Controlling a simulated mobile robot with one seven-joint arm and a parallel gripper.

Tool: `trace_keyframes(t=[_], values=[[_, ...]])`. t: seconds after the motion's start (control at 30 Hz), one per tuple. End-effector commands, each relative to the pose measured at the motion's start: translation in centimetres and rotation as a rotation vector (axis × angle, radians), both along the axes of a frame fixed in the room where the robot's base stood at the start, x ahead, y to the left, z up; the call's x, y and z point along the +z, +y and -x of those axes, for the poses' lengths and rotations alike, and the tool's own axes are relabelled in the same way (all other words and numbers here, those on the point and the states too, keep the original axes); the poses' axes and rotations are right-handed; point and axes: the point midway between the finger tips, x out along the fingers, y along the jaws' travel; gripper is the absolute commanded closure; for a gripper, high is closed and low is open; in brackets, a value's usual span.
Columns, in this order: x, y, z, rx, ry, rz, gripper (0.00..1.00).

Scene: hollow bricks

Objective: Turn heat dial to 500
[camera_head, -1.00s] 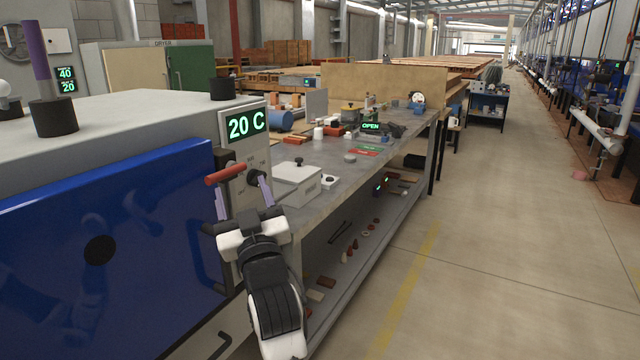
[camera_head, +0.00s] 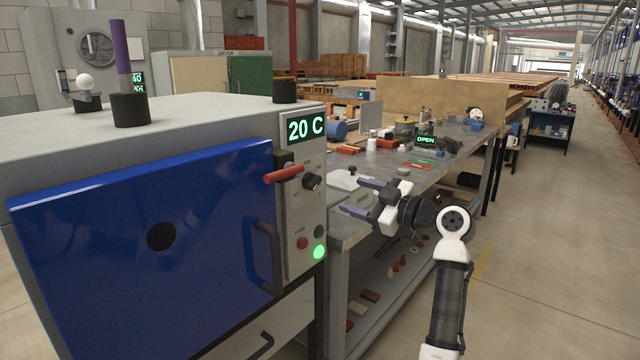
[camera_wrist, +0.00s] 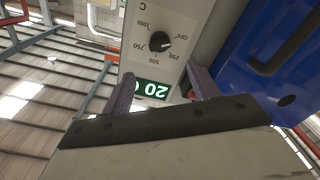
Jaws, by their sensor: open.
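The heat dial (camera_head: 312,181) is a black knob on the grey control panel of a blue-doored furnace. In the wrist view the dial (camera_wrist: 159,42) appears upside down, ringed by OFF, 250, 500, 750 and 1000. Its white mark seems to lie on the OFF/250 side; the exact setting is too small to tell. The display (camera_head: 305,128) above it reads 20 C. My gripper (camera_head: 362,197) is open and empty, right of the panel, its two purple fingers pointing left towards it. In the wrist view the fingers do not touch the dial.
A red-gripped lever (camera_head: 284,174) sticks out just left of the dial. A cluttered workbench (camera_head: 345,228) stands behind my gripper. The aisle floor at right is clear.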

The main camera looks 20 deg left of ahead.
Motion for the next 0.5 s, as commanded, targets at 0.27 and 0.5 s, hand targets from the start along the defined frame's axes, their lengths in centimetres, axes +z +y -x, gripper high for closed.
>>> trace_keyframes(t=[0.27,0.5], values=[[0.3,5.9,-2.0,0.002,0.005,-0.001,0.40],[0.2,9.4,-3.4,-0.001,0.004,-0.001,0.40]])
